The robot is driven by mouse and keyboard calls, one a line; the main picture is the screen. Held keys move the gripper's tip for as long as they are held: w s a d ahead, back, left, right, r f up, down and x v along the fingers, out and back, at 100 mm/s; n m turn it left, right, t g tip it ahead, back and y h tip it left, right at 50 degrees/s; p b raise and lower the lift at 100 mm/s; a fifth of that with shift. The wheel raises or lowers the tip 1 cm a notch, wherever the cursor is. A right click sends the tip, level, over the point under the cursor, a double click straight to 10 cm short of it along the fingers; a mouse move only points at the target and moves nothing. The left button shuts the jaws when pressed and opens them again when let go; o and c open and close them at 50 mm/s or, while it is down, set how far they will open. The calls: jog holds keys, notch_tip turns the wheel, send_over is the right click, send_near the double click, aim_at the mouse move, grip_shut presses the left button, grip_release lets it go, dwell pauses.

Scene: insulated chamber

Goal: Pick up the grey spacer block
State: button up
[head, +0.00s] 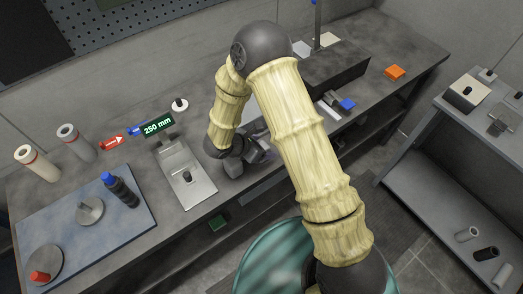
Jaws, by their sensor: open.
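My gripper (264,155) is low over the middle of the bench, right of the metal plate fixture. It is dark and small here, and my pale, ringed arm covers part of the area around it. Its jaws are open. I cannot pick out the grey spacer block with certainty; grey surfaces near the gripper blend together, and part of that area is hidden behind the arm.
The metal fixture (199,190) with a black knob and a 250 mm display (158,126) stand left of the gripper. A blue mat (120,238) holds round parts. A shelf (430,165) stands far right.

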jog(key=c, duration=1.2)
jog(key=shift+o, duration=0.2)
jog(key=shift+r, duration=0.1)
notch_tip(320, 180, up, 10)
jog(key=shift+f+b, duration=0.1)
jog(key=shift+b, duration=0.55)
